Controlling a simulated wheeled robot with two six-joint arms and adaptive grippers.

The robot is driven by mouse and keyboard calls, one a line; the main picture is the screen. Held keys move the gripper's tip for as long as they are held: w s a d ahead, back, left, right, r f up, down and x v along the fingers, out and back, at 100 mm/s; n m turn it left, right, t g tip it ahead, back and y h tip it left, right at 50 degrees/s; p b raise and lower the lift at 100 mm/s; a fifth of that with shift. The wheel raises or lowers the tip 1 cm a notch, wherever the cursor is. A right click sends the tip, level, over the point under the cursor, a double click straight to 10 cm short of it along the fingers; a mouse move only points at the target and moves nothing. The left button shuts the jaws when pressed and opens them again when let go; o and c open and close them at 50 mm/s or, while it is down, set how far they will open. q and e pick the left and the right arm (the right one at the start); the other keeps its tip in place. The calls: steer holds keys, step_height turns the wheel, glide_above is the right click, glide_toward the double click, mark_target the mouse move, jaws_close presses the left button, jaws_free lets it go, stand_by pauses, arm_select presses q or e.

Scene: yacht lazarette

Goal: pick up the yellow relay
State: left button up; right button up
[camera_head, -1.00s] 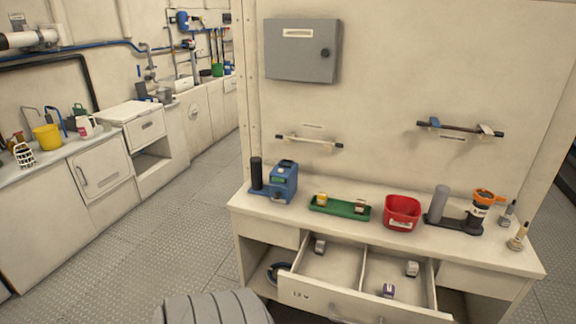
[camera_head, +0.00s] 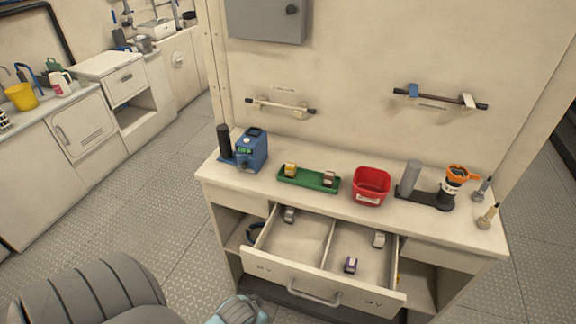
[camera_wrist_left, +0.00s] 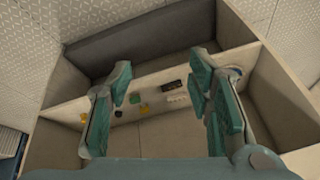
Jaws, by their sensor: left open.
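The yellow relay (camera_head: 290,169) appears to be the small yellow block at the left end of the green tray (camera_head: 309,183) on the bench. A brownish-red relay (camera_head: 329,178) stands at the tray's right end. In the left wrist view my left gripper (camera_wrist_left: 160,75) is open, its teal fingers wide apart with nothing between the tips. A pale blue and grey part at the bottom of the head view seems to be mine. My right gripper is not in view.
The drawer (camera_head: 322,290) stands open, holding grey pieces (camera_head: 378,240) and a purple one (camera_head: 350,265). Bare benchtop shows in front of the tray.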

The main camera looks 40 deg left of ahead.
arm_select(q)
step_height(320, 180, up, 20)
steer(key=w+f+t+p, duration=0.1)
steer(key=w+t+p, duration=0.1)
steer(key=p, duration=0.1)
steer(key=n+t+y+b, duration=0.1)
steer(key=n+t+y, duration=0.25)
steer(key=t, duration=0.25)
glide_toward(290, 166)
steer(key=shift+t+h, duration=0.3)
steer(key=shift+h, duration=0.15)
steer(key=x, duration=0.3)
steer(key=b+x, duration=0.1)
steer(key=x, duration=0.2)
steer(key=b+x, duration=0.1)
steer(key=x, duration=0.2)
steer(key=shift+s+a+f, duration=0.1)
steer(key=shift+a+f, duration=0.1)
steer(key=shift+a, duration=0.1)
steer(key=c, duration=1.1)
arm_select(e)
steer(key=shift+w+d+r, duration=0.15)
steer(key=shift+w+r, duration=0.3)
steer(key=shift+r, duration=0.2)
arm_select(q)
steer(key=shift+r, duration=0.15)
